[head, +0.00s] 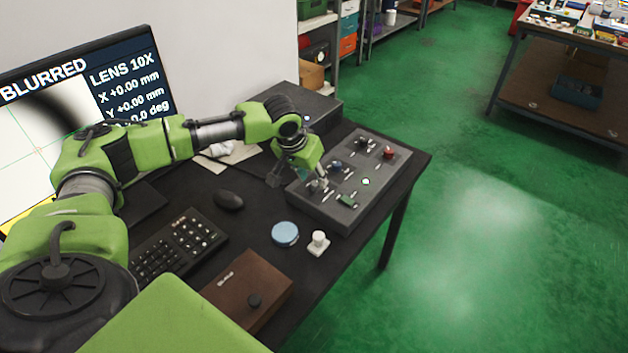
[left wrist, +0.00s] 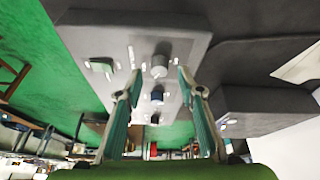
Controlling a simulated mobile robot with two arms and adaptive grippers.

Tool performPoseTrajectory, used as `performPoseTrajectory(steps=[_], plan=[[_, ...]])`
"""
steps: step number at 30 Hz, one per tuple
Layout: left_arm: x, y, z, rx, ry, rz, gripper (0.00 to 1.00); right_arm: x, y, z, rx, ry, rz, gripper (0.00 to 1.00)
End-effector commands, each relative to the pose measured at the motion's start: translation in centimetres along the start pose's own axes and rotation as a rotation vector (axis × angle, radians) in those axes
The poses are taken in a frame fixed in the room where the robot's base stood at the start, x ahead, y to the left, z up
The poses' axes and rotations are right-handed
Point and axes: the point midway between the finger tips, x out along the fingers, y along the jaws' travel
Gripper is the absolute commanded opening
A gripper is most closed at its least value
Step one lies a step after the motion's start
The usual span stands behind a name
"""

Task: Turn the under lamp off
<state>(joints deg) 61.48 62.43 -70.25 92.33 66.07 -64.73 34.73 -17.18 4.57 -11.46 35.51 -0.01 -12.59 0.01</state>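A dark grey control panel (head: 372,205) lies at the right end of the black table. It carries a red knob (head: 389,153), a dark knob (head: 361,142), a blue knob (head: 335,167), a green rocker switch (head: 347,201) and a lit round spot (head: 366,182). Its labels are too small to read. My left gripper (head: 316,184) is low over the panel's near left part. In the left wrist view its fingers (left wrist: 157,72) are apart, with a grey knob (left wrist: 160,64) seen between the tips; contact cannot be told. The blue knob (left wrist: 157,96) shows beyond. My right gripper is not in view.
A mouse (head: 229,200), keyboard (head: 180,245), blue round lid (head: 285,234), small white piece (head: 318,243) and brown box (head: 246,288) lie on the table. A monitor reading BLURRED (head: 110,80) stands behind my left arm. A dark box (head: 315,104) stands behind the panel.

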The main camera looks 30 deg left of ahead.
Motion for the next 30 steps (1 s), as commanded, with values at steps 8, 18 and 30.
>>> performPoseTrajectory(steps=[8, 18, 30], plan=[[2.3, 0.0, 0.0, 0.001, 0.001, 0.0, 0.35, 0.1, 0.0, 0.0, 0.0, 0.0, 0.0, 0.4], [2.4, 0.0, 0.0, 0.001, 0.001, 0.0, 0.17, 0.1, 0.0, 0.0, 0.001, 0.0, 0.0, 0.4], [2.2, 0.1, -0.1, -0.017, 0.0, -0.006, 0.0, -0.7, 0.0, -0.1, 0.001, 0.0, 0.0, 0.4]])
